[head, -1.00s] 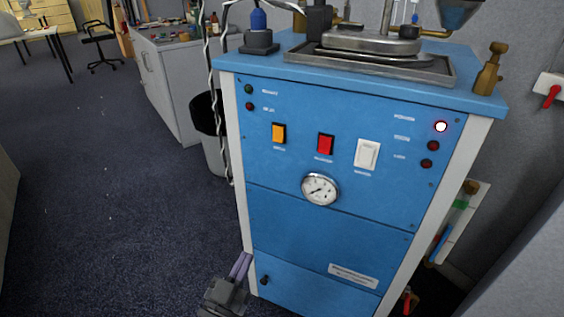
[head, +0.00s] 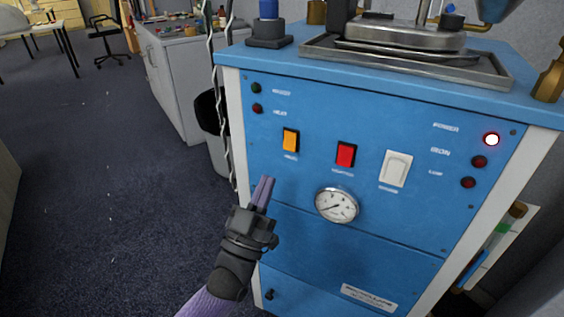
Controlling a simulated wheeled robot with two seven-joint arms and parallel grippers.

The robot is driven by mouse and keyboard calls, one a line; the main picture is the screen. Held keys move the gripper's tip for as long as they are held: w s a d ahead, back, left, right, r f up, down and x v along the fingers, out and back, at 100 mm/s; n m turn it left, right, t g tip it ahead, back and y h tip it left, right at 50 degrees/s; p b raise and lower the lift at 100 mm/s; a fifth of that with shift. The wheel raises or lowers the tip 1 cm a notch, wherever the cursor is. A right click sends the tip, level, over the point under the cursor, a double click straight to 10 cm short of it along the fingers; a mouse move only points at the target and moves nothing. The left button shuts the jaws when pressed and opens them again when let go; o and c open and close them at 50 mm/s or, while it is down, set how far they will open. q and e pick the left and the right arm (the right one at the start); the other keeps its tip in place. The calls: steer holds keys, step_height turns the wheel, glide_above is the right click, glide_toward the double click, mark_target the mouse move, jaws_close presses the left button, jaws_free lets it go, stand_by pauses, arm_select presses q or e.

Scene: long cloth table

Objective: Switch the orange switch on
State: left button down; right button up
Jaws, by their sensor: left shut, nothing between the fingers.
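The orange switch (head: 290,140) is on the upper left of the front panel of a blue machine (head: 350,240). A red switch (head: 346,155) and a white switch (head: 396,168) sit to its right. My left gripper (head: 264,188) is shut and empty, its purple fingers pointing up. In the picture its tips are below and a little left of the orange switch, apart from it. How far they are from the panel is hard to judge. My right gripper is out of view.
A round gauge (head: 337,205) sits below the red switch. A lit lamp (head: 491,139) is at the panel's upper right, above two dark red ones. White twisted cables (head: 212,60) hang by the machine's left edge, near a dark bin (head: 208,112). The carpet at left is clear.

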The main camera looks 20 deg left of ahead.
mark_target(288, 144)
arm_select(q)
steer(key=w+b, duration=0.1)
steer(key=w, duration=0.2)
steer(key=w+r+b, duration=0.1)
steer(key=w, duration=0.1)
steer(key=shift+w+d+b, duration=0.3)
steer(key=shift+d+b, duration=0.05)
steer(key=shift+w+r, duration=0.15)
steer(key=shift+w, duration=0.3)
steer(key=shift+r, duration=0.1)
